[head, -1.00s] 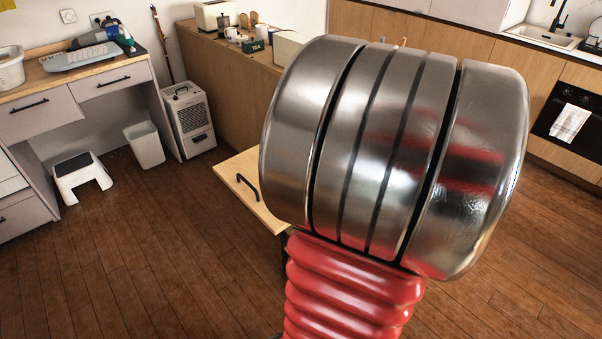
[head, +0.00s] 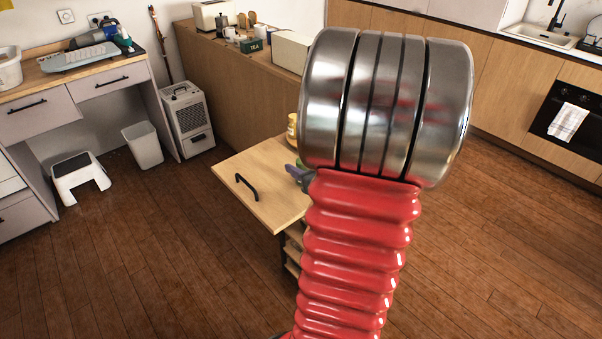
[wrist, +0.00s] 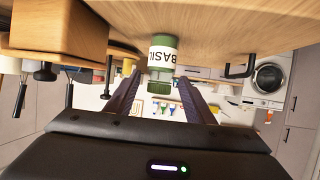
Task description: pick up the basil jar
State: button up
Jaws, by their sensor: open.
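The basil jar (wrist: 163,58) has a white label reading BASIL and a green cap. It shows near the middle of the wrist view, where the scene appears upside down, against the wooden top. My gripper (wrist: 159,80) is open, its two dark fingers on either side of the jar's cap end in that view. I cannot tell whether they touch it. In the head view my arm hides most of this spot. A dark finger of my gripper shows left of the arm, with a small green patch (head: 302,163) beside it that may be the jar's cap.
The small wooden cart (head: 262,180) has a black handle. A yellowish jar (head: 292,130) stands on its far part, close to my arm. A wooden box (wrist: 62,28) shows at upper left in the wrist view.

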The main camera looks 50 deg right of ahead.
jog(key=shift+w, duration=0.1)
jog(key=shift+x, duration=2.55)
jog(key=shift+c, duration=0.5)
jog(key=c, duration=1.1)
